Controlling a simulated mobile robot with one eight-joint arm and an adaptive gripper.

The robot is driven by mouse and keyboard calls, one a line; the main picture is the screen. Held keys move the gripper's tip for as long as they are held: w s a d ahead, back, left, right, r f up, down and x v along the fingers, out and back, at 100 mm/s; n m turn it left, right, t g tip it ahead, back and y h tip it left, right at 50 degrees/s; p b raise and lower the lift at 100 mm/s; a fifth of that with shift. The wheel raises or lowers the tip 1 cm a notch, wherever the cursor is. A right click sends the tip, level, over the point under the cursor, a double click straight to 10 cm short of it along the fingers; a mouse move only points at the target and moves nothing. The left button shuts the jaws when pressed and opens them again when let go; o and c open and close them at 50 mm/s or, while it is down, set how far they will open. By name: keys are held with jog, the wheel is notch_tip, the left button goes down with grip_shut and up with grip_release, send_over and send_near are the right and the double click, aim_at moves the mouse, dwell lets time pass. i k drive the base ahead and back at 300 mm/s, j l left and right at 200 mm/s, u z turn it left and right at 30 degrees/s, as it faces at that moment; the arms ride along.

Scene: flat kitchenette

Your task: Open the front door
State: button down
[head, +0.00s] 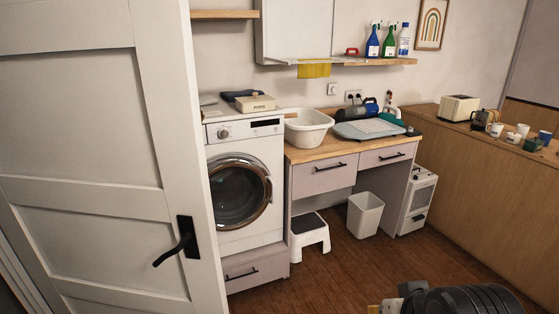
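A white panelled door (95,150) fills the left side of the head view. It has a black lever handle (181,243) on a black plate near its right edge, and the lever points left and slightly down. The door's right edge stands free in front of the washing machine, with the room visible beside it. Its hinges are not visible, and I cannot tell how far it is swung. A black ribbed part of my arm shows at the bottom right, apart from the handle. My gripper's fingers are not visible.
A washing machine (243,190) stands behind the door's edge. A white step stool (309,235) and a white bin (365,214) stand by the wooden counter (335,147). A long wooden cabinet (480,190) runs along the right. The wooden floor (330,275) in the middle is clear.

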aim_at(104, 171)
jog(key=i+l+u, duration=0.1)
jog(key=i+u, duration=0.2)
jog(key=i, duration=0.15)
jog(key=i+l+u, duration=0.3)
jog(key=i, duration=0.15)
jog(key=i+l+u, duration=0.3)
jog(key=i, duration=0.15)
